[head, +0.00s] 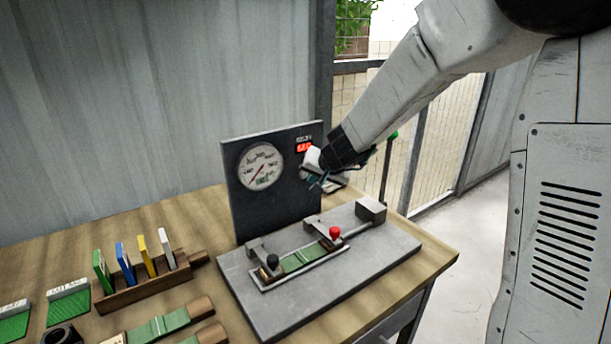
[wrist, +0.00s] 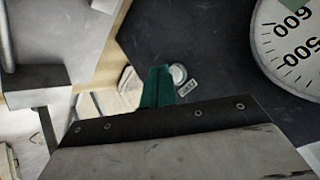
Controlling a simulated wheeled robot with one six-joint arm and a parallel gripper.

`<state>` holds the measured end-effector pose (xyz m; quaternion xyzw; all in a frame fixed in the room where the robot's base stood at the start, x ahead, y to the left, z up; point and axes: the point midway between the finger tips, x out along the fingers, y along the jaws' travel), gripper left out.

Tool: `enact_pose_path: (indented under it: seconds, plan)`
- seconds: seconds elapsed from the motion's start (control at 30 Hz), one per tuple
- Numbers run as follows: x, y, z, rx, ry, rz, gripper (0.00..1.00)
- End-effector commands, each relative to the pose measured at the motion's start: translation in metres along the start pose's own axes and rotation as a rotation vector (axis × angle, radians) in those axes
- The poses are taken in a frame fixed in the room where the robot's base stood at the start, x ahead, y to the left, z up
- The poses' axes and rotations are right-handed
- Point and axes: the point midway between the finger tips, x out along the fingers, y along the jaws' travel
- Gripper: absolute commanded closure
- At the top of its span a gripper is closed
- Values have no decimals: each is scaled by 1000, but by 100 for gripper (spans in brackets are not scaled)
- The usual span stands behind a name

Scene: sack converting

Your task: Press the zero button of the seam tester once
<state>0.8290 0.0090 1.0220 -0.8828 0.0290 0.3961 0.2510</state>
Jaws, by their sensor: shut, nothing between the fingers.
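The seam tester has a dark upright panel (head: 285,203) with a round dial (head: 260,166) and a lit red display (head: 304,147). My gripper (head: 318,182) is at the panel's right part, below the display, and hides the zero button in the head view. In the wrist view the zero button (wrist: 178,74) is a pale round knob with a small label (wrist: 187,87) beside it. My green fingers (wrist: 158,72) are shut and empty, their tips just left of the button. I cannot tell whether they touch it. The dial (wrist: 292,45) is at upper right there.
The tester's grey base (head: 375,252) carries clamps with a black knob (head: 272,261) and a red knob (head: 335,232), and a green strip between them. A wooden rack (head: 140,288) of coloured tags stands left on the wooden bench (head: 195,213). A mesh fence is behind.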

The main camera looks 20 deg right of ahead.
Motion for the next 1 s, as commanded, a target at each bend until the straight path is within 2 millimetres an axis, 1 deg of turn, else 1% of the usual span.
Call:
enact_pose_path:
  seconds: [0.73,1.0]
  plan:
    - [0,0,0,0,0,0,100]
    - [6,-4,-4,-1,0,0,100]
